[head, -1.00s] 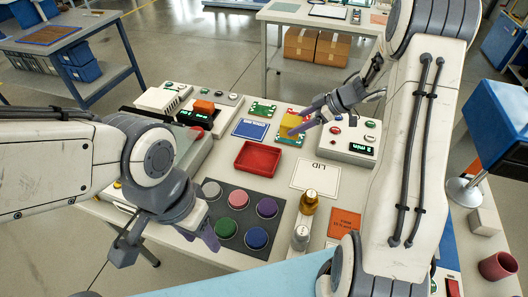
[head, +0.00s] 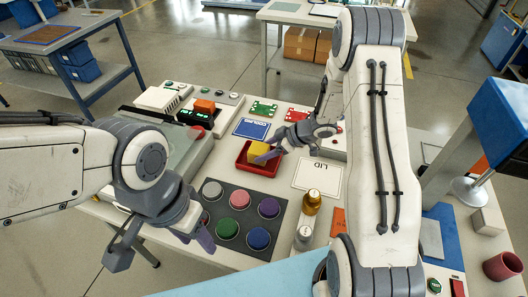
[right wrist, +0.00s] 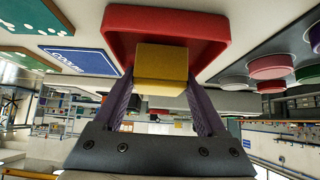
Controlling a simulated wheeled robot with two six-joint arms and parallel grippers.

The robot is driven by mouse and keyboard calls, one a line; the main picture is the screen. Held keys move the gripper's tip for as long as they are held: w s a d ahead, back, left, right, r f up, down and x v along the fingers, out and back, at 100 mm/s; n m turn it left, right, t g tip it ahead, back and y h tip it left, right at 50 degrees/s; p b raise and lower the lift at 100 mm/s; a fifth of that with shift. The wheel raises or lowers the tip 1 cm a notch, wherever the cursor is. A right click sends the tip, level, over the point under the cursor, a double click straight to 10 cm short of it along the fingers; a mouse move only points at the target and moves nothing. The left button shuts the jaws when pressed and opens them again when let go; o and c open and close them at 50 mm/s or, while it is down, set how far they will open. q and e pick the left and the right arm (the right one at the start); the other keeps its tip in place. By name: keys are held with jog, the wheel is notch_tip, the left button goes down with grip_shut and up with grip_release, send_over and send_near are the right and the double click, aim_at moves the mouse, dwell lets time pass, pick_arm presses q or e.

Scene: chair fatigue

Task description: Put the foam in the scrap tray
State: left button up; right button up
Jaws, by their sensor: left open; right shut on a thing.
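The yellow foam block (head: 257,149) is between the fingers of my right gripper (head: 268,152), at the red tray (head: 244,166). In the right wrist view the foam (right wrist: 163,62) sits between the fingertips of the gripper (right wrist: 160,88), with the red tray (right wrist: 165,20) right behind it. I cannot tell whether the foam touches the tray floor. My left gripper (head: 162,246) is open and empty at the front left, beside the dark mat and apart from the tray.
A dark mat (head: 238,213) with several coloured discs lies in front of the tray. A blue card (head: 252,129) is behind it. A LID sheet (head: 317,174) and a gold-topped bottle (head: 312,202) stand to the right. A grey-lidded device (head: 182,150) is to the left.

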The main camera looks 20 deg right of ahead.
jog(key=shift+f, duration=0.25)
jog(key=shift+f, duration=0.15)
jog(key=o, duration=1.3)
